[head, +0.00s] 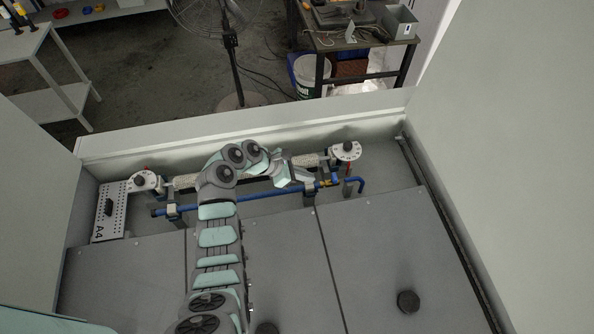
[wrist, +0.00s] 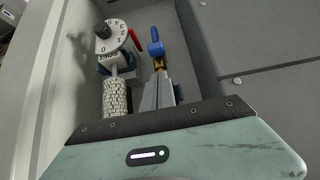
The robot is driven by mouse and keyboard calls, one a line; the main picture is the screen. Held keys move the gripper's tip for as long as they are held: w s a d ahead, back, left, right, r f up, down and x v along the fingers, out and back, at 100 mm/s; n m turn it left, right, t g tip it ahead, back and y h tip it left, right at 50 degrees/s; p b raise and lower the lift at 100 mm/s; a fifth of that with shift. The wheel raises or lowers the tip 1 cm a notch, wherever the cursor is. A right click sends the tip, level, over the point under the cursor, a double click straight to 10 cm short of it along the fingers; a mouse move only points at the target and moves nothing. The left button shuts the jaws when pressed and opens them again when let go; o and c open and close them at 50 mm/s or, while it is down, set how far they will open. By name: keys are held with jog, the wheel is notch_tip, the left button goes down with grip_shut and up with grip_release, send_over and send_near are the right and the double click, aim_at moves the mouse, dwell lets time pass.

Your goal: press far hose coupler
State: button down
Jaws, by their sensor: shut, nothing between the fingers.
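A blue hose (head: 270,191) runs along the back trough and bends down at its right end. A small brass coupler (head: 326,183) sits near that bend; it also shows in the wrist view (wrist: 160,64), just below the blue bend (wrist: 156,46). My gripper (head: 313,182) reaches in from the left, low over the hose. In the wrist view my gripper's grey fingers (wrist: 160,77) are together, with nothing between them, and their tips line up with the coupler. I cannot tell whether they touch it. The fingers hide part of the hose.
A white numbered dial (head: 346,151) with a black knob stands behind the coupler, with a red lever (wrist: 134,39) beside it. Another dial (head: 144,181) and a perforated A4 plate (head: 110,212) are at left. Grey panels (head: 370,240) lie in front; walls enclose both sides.

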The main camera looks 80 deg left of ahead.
aim_at(332, 178)
jog(key=w, duration=0.2)
jog(key=w+f, duration=0.1)
jog(key=w, duration=0.1)
jog(key=w+p, duration=0.1)
jog(key=shift+w+d+f, duration=0.1)
jog(key=shift+w+f, duration=0.25)
jog(key=shift+w, duration=0.05)
